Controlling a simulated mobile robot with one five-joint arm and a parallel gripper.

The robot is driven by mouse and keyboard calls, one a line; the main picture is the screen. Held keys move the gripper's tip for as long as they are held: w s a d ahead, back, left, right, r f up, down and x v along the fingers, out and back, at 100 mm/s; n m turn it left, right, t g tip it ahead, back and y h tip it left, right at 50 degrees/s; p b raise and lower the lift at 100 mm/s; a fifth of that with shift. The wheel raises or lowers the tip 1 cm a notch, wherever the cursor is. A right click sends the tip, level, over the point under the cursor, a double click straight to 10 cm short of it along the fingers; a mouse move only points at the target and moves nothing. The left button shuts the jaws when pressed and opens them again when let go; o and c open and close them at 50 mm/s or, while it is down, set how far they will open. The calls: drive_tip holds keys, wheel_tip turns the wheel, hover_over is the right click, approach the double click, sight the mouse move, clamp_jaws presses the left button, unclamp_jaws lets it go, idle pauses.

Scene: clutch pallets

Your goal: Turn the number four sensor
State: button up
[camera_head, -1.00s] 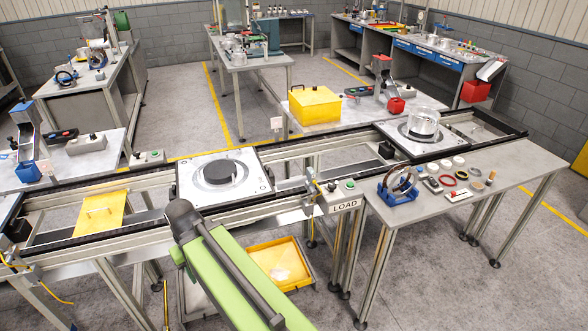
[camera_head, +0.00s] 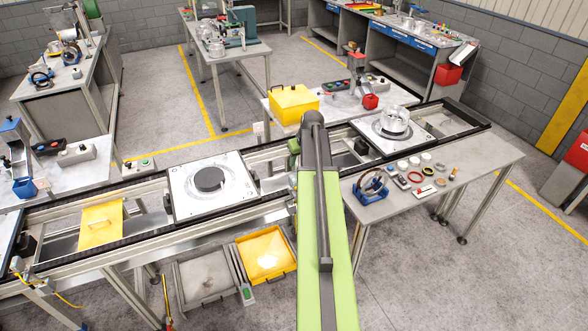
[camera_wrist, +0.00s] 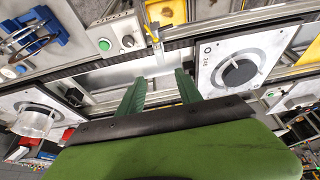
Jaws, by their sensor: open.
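No sensor with a readable number four shows in the views. My gripper (camera_wrist: 160,88) is open and empty, its two green fingers apart over the conveyor between two white pallets. In the head view my arm hides most of the gripper and that part of the conveyor. The left pallet (camera_head: 181,186) carries a dark round disc (camera_head: 209,178). The right pallet (camera_head: 419,133) carries a clear cylindrical part (camera_head: 396,118). In the wrist view the disc pallet (camera_wrist: 210,76) is at the right and the other pallet (camera_wrist: 62,120) at the left.
The conveyor rail (camera_head: 62,229) runs across the view, with a yellow plate (camera_head: 100,212) at the left. A side table (camera_head: 484,155) holds a blue stand (camera_head: 372,190) and several small parts. A yellow bin (camera_head: 289,250) and a grey bin (camera_head: 192,298) are below. A yellow box (camera_head: 305,97) stands behind.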

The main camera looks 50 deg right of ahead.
sight(293, 178)
drive_tip(key=b+x, duration=1.6)
drive_tip(key=x, duration=0.1)
drive_tip(key=shift+f+b, duration=0.3)
drive_tip(key=shift+f, duration=0.1)
drive_tip(key=shift+r, duration=0.15)
